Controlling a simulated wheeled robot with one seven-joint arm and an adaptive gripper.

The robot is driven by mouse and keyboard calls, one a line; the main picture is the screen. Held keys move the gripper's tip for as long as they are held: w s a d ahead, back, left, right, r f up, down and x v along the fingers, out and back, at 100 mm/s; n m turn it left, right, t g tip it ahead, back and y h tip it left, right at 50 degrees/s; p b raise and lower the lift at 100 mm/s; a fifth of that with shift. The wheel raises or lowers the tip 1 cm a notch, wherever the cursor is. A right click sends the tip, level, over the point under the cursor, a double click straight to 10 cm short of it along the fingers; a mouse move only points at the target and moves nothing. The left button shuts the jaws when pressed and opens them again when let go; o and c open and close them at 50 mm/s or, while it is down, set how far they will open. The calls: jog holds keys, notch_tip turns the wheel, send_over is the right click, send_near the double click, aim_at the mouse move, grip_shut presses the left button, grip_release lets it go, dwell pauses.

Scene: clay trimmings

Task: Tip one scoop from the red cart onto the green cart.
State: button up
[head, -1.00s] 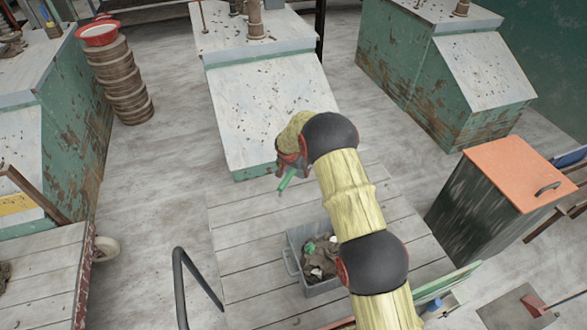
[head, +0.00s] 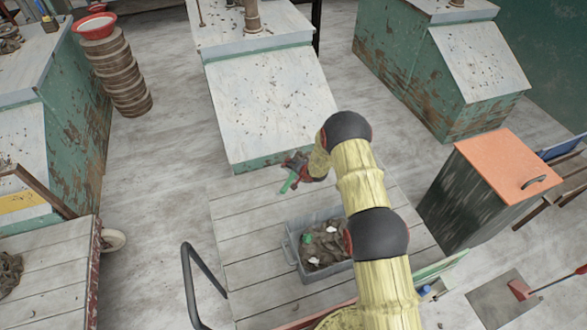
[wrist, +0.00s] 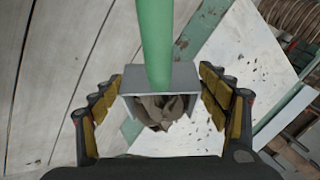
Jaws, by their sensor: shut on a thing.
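My gripper (head: 297,165) is over the far part of the bare-boarded middle cart (head: 250,235). It is shut on a scoop with a green handle (head: 289,182). In the wrist view the scoop's grey pan (wrist: 180,72) sits between my fingers and holds a lump of brown-grey clay trimmings (wrist: 162,112). A cart with a dark red edge (head: 94,270) stands at the lower left, with a clay heap (head: 9,272) on its boards. The scoop pan cannot be made out in the head view.
A grey bin (head: 290,252) of clay and scraps stands on the middle cart, partly behind my arm. A black rail (head: 188,285) rises at its left. An orange-topped cabinet (head: 505,165) stands right, a green-and-white bench (head: 270,100) beyond. Floor is clear between the left and middle carts.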

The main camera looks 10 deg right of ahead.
jog(key=t+y+b, duration=0.1)
jog(key=b, duration=0.1)
jog(key=f+m+t+y+b, duration=0.1)
jog(key=t+y+b, duration=0.1)
jog(key=f+m+t+y+b, duration=0.1)
jog(key=t+y+b, duration=0.1)
jog(key=shift+s+d, duration=0.25)
jog(key=shift+d, duration=0.15)
jog(key=shift+r, duration=0.15)
dwell(0.5)
notch_tip(320, 180, up, 7)
jog(key=p, duration=0.3)
jog(key=shift+p, duration=0.4)
dwell(0.6)
